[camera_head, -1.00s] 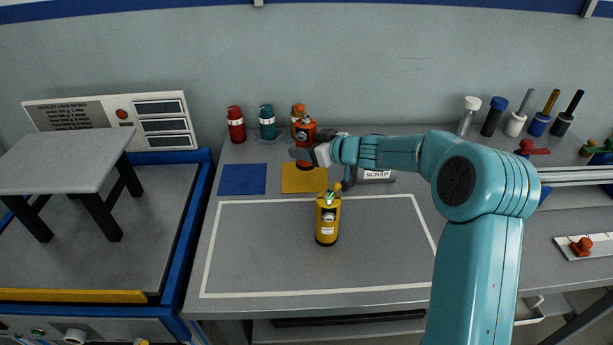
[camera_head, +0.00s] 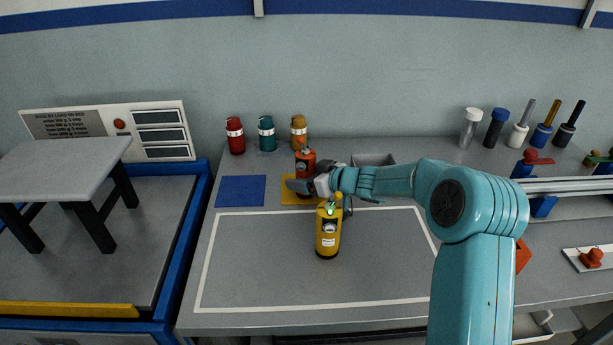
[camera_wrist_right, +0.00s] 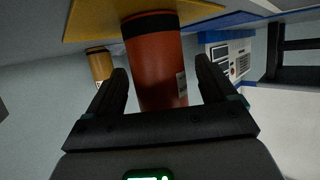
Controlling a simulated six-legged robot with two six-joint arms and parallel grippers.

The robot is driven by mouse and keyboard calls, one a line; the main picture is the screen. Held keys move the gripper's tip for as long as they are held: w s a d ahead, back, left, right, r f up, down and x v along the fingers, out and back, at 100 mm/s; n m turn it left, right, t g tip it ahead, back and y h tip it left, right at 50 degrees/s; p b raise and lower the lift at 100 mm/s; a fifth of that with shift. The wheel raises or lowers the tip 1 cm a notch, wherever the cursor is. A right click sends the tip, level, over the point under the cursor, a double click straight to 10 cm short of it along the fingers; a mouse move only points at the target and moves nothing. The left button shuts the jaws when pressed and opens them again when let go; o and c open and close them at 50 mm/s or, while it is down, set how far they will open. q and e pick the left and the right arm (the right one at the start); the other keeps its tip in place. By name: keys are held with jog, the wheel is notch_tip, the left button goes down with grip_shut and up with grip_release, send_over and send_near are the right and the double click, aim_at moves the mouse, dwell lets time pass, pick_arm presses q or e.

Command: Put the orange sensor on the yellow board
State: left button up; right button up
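The right gripper (camera_wrist_right: 165,78) is open, with a gap between the sensor and the right-hand finger. My left gripper is not in view.
A yellow sensor (camera_head: 328,232) with a green light stands just in front of my right gripper. Red (camera_head: 235,136), teal (camera_head: 267,134) and amber (camera_head: 299,132) canisters stand behind the boards. A blue board (camera_head: 240,191) lies empty at left. The white-outlined area is mostly clear.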

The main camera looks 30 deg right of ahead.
jog(key=shift+r, duration=0.15)
jog(key=shift+s+d+r, duration=0.1)
jog(key=shift+s+r, duration=0.05)
jog(key=shift+s, duration=0.1)
jog(key=p+v, duration=0.2)
jog(key=v, duration=0.9)
jog(key=shift+s, duration=0.25)
